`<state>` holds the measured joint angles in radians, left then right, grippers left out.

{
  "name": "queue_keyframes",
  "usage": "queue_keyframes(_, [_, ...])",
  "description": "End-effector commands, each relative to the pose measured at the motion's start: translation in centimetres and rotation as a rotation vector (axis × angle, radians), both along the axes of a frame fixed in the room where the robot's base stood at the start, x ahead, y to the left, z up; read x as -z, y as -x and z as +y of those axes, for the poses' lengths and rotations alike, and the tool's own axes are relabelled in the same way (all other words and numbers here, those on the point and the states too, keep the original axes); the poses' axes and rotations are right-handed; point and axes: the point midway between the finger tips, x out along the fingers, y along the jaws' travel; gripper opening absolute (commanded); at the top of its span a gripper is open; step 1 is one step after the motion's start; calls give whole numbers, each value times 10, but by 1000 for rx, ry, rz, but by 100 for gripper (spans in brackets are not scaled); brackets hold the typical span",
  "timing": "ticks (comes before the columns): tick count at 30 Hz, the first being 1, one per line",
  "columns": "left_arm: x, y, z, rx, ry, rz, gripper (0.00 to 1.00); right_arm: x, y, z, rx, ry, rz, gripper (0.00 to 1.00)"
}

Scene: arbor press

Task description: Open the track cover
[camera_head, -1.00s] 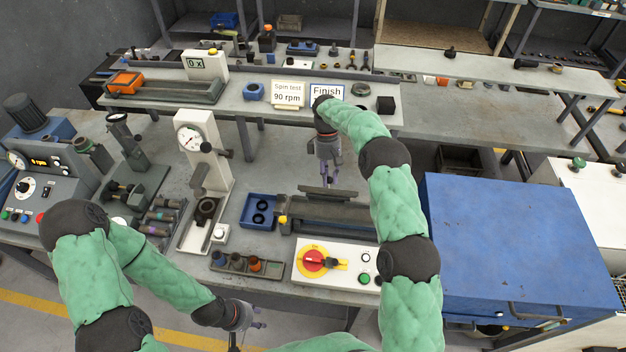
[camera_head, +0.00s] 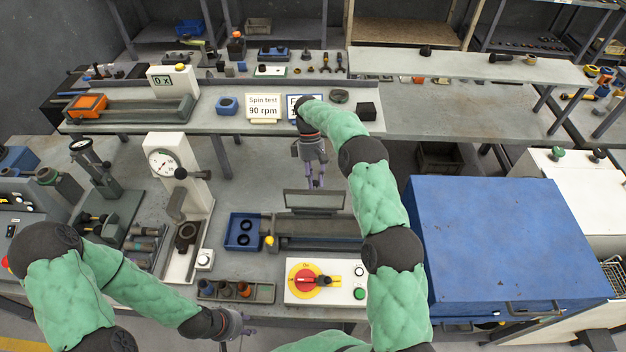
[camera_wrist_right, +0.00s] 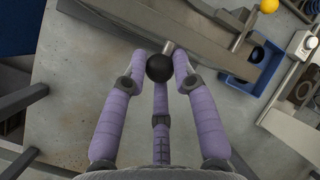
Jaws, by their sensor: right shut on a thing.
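The track cover (camera_head: 314,201) is a dark flat panel on the long grey track unit (camera_head: 318,233) at the middle of the bench. It stands raised at a steep tilt along the unit. My right gripper (camera_head: 316,184) is just behind its upper edge. In the right wrist view the purple fingers (camera_wrist_right: 160,75) are shut on a black ball knob (camera_wrist_right: 159,68) at the end of a short metal stem. My left gripper (camera_head: 240,328) is low at the bench's front edge, away from the cover; its fingers are too small to judge.
A white switch box (camera_head: 325,283) with a red and yellow knob stands in front of the track. A blue holder (camera_head: 243,232) and a white press (camera_head: 176,200) with a dial stand to the left. A large blue cabinet (camera_head: 505,245) is at the right.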

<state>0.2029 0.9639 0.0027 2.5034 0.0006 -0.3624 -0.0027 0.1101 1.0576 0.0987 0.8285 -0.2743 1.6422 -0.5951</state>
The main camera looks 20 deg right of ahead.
Motion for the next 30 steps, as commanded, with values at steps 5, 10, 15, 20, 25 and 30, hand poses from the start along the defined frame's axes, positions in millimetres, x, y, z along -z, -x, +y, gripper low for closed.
queue_keyframes(5, [1, 0, 0, 0, 0, -1, 40, 14, 5, 1, -7, 0, 21, 0])
queue_keyframes(10, [1, 0, 0, 0, 0, -1, 40, 14, 6, 1, -6, 1, 21, 0])
queue_keyframes(15, [1, 0, 0, 0, 0, -1, 40, 14, 5, 1, -6, 1, 21, 50])
queue_keyframes(20, [1, 0, 0, 0, 0, -1, 40, 11, 4, 1, -5, 0, 16, 50])
queue_keyframes(25, [1, 0, 0, 0, 0, -1, 40, 8, 3, 1, -3, 0, 11, 50])
queue_keyframes(30, [0, 0, 0, 0, 0, -1, 40, 5, 1, 1, -3, 0, 9, 50])
